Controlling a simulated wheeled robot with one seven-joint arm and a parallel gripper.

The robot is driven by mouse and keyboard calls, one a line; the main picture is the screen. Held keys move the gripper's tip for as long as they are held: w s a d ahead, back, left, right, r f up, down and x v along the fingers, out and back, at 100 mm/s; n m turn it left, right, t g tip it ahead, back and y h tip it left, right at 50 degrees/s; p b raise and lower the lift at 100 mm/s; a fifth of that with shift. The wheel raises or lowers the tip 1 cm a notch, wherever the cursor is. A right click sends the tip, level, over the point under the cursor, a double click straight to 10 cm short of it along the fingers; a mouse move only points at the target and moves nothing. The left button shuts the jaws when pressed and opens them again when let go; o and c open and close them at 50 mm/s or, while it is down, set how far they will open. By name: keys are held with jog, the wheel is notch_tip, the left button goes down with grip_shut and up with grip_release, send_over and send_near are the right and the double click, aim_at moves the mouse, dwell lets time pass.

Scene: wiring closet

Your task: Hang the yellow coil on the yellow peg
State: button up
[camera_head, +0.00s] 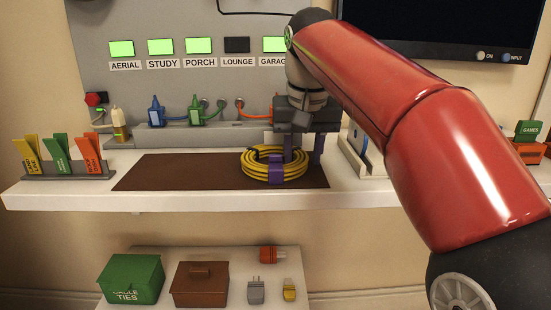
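The yellow coil (258,176), a ring of yellow cable with purple pieces on it, lies on the brown mat (160,174) on the white shelf. My gripper (304,159) points down at the coil's right side. Its two fingers are apart, the left one over the coil's inside or rim and the right one just past its outer right edge. I cannot tell whether either finger touches the coil. I see no yellow peg; my arm hides part of the wall and the right of the shelf.
A grey panel (90,60) with labelled lights stands behind the shelf. Blue and green connectors (195,112) stand along its base. A card rack (70,170) stands at left. A white-grey holder (367,150) is right of my gripper. Boxes and plugs sit on a lower shelf (210,256).

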grip_shut()
jog(key=shift+p+v, duration=0.8)
jog(key=shift+p, duration=0.1)
notch_tip(320, 180, up, 3)
jog(key=p, duration=0.3)
jog(key=shift+w, duration=0.2)
jog(key=shift+w+v, duration=0.15)
jog(key=shift+v, duration=0.45)
jog(key=shift+w+v, duration=0.15)
jog(key=shift+v, duration=0.5)
